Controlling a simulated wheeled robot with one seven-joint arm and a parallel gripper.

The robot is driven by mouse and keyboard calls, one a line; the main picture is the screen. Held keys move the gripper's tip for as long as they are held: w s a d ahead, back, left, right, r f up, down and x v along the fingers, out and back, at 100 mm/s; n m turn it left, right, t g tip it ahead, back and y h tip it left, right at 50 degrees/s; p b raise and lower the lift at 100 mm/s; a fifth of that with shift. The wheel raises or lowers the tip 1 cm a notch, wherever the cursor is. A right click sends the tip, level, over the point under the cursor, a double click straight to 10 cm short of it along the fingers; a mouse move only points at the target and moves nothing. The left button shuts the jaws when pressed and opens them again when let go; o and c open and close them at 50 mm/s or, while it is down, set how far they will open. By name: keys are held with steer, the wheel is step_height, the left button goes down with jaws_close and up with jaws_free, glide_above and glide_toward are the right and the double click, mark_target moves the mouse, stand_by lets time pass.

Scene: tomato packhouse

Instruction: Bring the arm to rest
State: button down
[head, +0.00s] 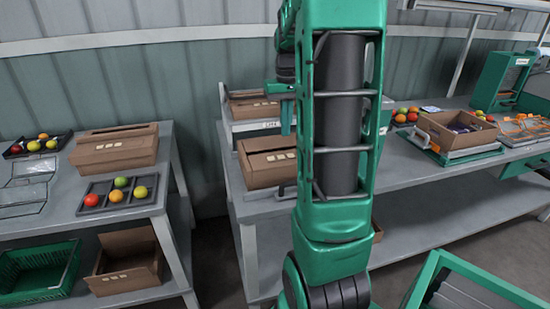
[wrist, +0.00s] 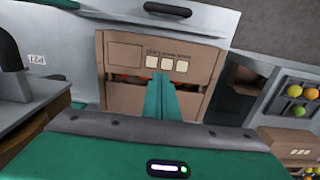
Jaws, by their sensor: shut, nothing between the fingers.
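My gripper (head: 286,128) hangs over the middle bench in the head view, partly behind my arm. Its green fingers are together and empty in the wrist view (wrist: 161,82). That carton also shows on the bench in the head view (head: 262,172), just below and left of the fingers. I cannot tell the exact gap between fingertips and carton. Something red shows through a slot in the carton. My green upper arm stands in the middle of the head view and hides part of the bench.
On the left bench are a carton (head: 115,150) and a dark tray (head: 97,186) with tomatoes. A green crate (head: 38,276) and an open carton (head: 128,268) sit below. An open carton (head: 434,137) stands on the right bench (head: 420,170). A green frame (head: 480,280) stands at front right.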

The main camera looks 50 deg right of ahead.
stand_by(0.4)
steer(key=s+a+f, duration=0.2)
steer(key=s+a, duration=0.8)
steer(key=s+a+f, duration=0.2)
steer(key=s+a, duration=0.7)
steer(key=a, duration=0.1)
steer(key=shift+s+a+f, duration=0.25)
steer(key=shift+s+f, duration=0.05)
steer(key=shift+s, duration=0.1)
steer(key=shift+w+f, duration=0.25)
steer(key=shift+w, duration=0.4)
